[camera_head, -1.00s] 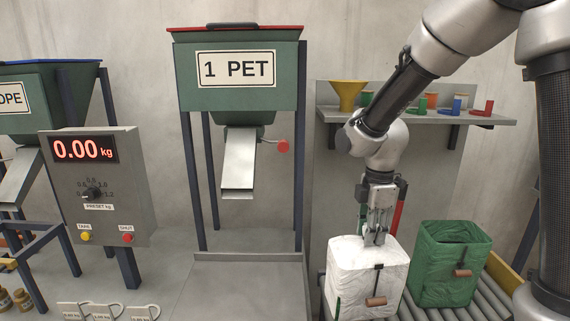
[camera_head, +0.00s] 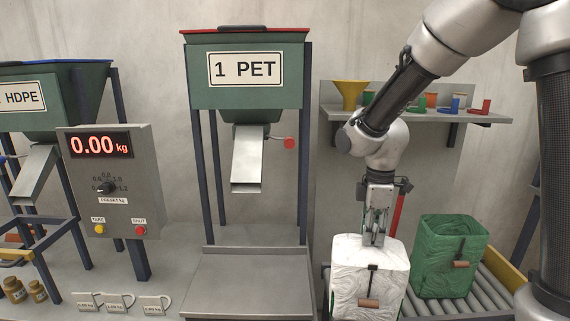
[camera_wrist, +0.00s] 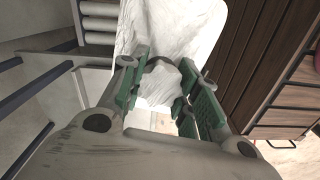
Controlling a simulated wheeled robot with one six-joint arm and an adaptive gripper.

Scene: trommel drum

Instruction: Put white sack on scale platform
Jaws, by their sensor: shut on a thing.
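The white sack (camera_head: 368,282) hangs upright below my gripper (camera_head: 373,236), which is shut on its gathered top. In the wrist view the white sack (camera_wrist: 180,40) shows between and beyond the green finger pads of my gripper (camera_wrist: 160,88). The sack's lower end is cut off by the frame in the head view, so I cannot tell what is under it. The grey flat platform (camera_head: 245,284) below the 1 PET hopper's chute lies to the left of the sack and is empty. The scale display (camera_head: 100,145) reads 0.00 kg.
A green sack (camera_head: 450,262) stands on the roller conveyor (camera_head: 490,284) to the right. The 1 PET hopper (camera_head: 247,75) stands on dark posts around the platform, with a chute (camera_head: 248,160) above it. A shelf (camera_head: 420,116) holds a yellow funnel.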

